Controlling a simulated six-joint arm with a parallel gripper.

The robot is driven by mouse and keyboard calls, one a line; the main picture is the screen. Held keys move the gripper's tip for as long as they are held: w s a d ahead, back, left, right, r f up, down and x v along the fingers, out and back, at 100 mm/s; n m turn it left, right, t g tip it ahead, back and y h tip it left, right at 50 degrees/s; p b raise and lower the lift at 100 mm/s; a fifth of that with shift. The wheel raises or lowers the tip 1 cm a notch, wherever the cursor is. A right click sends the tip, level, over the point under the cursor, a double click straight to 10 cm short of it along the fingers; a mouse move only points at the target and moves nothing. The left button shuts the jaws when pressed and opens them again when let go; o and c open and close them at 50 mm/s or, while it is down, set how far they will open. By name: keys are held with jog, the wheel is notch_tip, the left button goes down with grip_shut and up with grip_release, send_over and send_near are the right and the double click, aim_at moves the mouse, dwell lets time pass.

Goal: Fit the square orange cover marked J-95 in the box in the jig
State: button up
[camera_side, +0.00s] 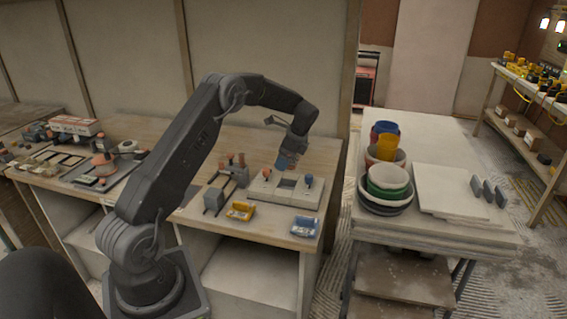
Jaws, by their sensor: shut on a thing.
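My gripper (287,157) points down above the pale jig (302,196) on the wooden bench. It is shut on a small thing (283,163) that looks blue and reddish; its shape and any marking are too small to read. The held thing is a little above the jig and appears apart from it. The jig has a darker squarish part (287,182) in its middle, perhaps the box. I cannot make out the J-95 mark anywhere.
A yellow tray (240,211) and a blue tray (305,226) lie near the bench's front edge. A dark rack (217,192) with reddish-topped pieces stands left of the jig. Bowls and buckets (386,180) fill part of the separate table at right. The bench (330,160) has bare wood behind the jig.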

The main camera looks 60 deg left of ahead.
jog(key=shift+f, duration=2)
jog(key=shift+f, duration=0.4)
jog(key=shift+f, duration=0.35)
jog(key=shift+f, duration=0.65)
jog(key=shift+f, duration=0.35)
jog(key=shift+f, duration=0.35)
